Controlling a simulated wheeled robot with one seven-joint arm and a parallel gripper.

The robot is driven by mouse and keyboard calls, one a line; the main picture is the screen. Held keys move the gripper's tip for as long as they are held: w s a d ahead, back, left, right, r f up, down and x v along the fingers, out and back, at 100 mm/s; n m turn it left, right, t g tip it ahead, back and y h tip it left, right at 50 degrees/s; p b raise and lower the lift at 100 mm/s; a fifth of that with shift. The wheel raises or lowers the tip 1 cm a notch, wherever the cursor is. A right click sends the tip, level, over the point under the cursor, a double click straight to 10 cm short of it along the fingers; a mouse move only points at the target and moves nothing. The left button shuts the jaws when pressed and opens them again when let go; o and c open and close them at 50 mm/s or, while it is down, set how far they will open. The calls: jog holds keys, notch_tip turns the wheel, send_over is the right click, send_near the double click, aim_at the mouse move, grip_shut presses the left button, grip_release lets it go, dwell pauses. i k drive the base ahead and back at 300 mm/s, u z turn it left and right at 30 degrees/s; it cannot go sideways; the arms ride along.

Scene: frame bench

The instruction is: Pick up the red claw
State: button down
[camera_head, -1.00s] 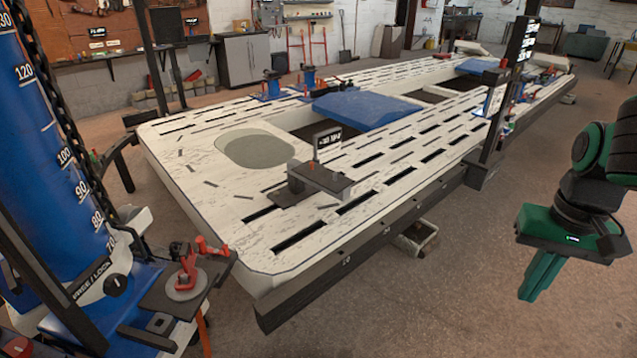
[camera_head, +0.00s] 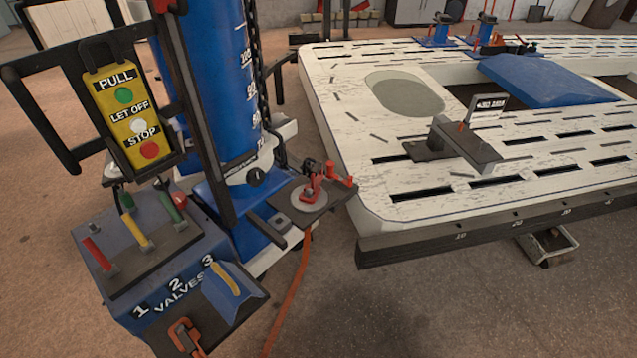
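A small red claw-like tool (camera_head: 317,180) with a black part stands on a pale round disc (camera_head: 309,198). The disc lies on a small dark shelf (camera_head: 330,205) beside the blue column. A short red upright piece (camera_head: 344,182) stands at the shelf's right end. A separate orange-red C-shaped piece (camera_head: 184,336) lies on a dark tray below the valve box, at the bottom edge. I cannot tell for certain which of these red pieces is the claw. My gripper is outside this view.
The valve box (camera_head: 150,255) has coloured levers. The slotted white bench (camera_head: 345,120) fills the right side, with a dark bracket (camera_head: 465,145) on it. An orange hose (camera_head: 290,295) hangs below the shelf. Floor is open at bottom right.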

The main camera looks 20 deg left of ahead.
aim_at(317, 171)
jog(key=k, duration=0.65)
jog(key=u, duration=0.2)
jog(key=i, duration=1)
jog(key=u, duration=0.95)
jog(key=i, duration=0.8)
jog(key=u, duration=0.55)
